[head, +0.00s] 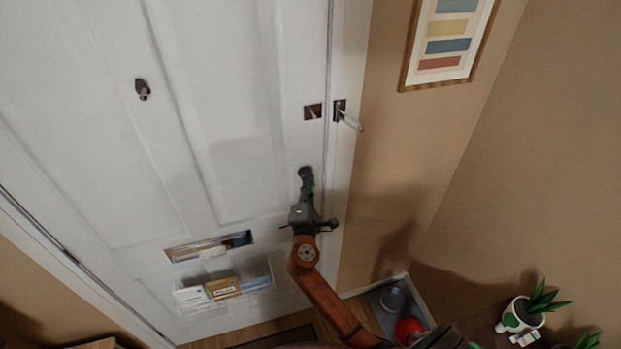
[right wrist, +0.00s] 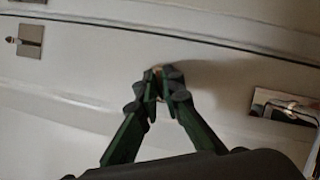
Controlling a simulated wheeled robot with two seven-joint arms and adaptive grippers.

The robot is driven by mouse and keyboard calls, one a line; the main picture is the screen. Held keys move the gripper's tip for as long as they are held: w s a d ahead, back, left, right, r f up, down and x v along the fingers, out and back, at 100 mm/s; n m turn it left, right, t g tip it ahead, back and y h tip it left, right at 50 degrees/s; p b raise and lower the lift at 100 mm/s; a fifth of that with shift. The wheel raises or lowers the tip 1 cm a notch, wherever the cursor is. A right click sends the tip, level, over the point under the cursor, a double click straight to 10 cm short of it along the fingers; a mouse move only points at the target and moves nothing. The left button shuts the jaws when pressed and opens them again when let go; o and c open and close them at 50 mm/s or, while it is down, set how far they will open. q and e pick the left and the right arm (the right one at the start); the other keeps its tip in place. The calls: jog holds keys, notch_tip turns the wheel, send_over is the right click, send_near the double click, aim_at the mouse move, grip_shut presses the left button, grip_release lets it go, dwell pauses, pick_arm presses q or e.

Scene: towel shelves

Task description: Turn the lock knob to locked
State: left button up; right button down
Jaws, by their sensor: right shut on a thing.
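My right gripper (head: 306,178) is at the white door (head: 230,150), near its right edge and below a small brown plate (head: 313,111) with a pale bar. It also shows in the right wrist view (right wrist: 157,82), fingers drawn together on a small brassy thing (right wrist: 157,70) at the door face, which looks like the lock knob. The fingers cover most of the knob, so its turn angle cannot be read. My left gripper is not in view.
A pale lever (head: 349,121) sticks out at the door frame. A mail slot (head: 180,253) and a holder with envelopes (head: 225,288) are lower left. A dark knob-like fitting (head: 142,90) is upper left. A potted plant (head: 522,312) stands lower right.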

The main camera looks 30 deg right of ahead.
jog(key=m+p, duration=0.1)
jog(key=m, duration=0.1)
jog(key=m+g+p, duration=0.1)
jog(key=m, duration=0.1)
jog(key=shift+w+a+r+m+g, duration=0.1)
jog(key=shift+a+r+m+g, duration=0.1)
jog(key=shift+m+g, duration=0.15)
jog(key=shift+m, duration=0.25)
jog(key=shift+y, duration=0.3)
jog(key=c, duration=2.1)
grip_release()
jog(key=shift+a, duration=0.1)
